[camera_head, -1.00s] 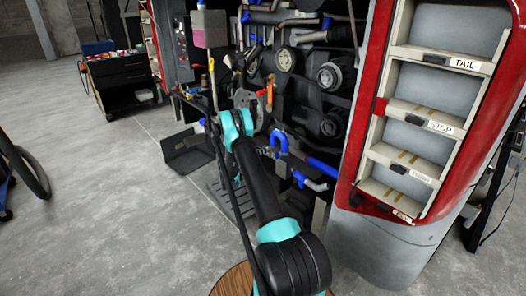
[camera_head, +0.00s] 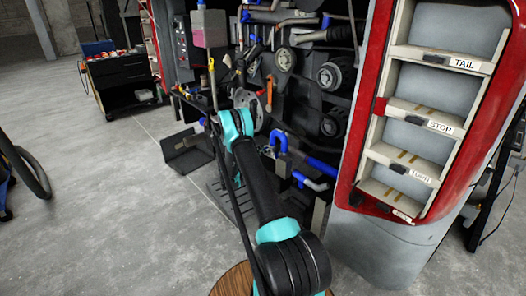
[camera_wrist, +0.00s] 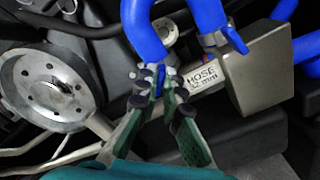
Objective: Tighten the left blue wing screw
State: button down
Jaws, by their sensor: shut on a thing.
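My gripper (camera_wrist: 158,86) shows in the wrist view with its dark-padded fingers closed around a small blue wing screw (camera_wrist: 161,74). The screw is partly hidden between the fingertips. It sits below the thick blue hose (camera_wrist: 146,38) on the left. A second blue wing piece (camera_wrist: 234,38) shows to the right, by the other blue hose, apart from my gripper. A metal block labelled HOSE (camera_wrist: 203,76) lies just right of the fingers. In the head view my arm reaches to the engine bay, and the fingers are too small or hidden to make out.
A grey pulley wheel (camera_wrist: 45,88) is left of my fingers, and a beige box-shaped part (camera_wrist: 262,72) is close on the right. In the head view a red-framed lamp panel (camera_head: 355,165) stands right of the bay. Open concrete floor (camera_head: 100,220) lies to the left.

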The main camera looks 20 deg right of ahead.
jog(key=m, duration=2.4)
jog(key=shift+f, duration=0.3)
jog(key=shift+m, duration=0.5)
jog(key=c, duration=1.7)
grip_release()
jog(key=v, duration=1.2)
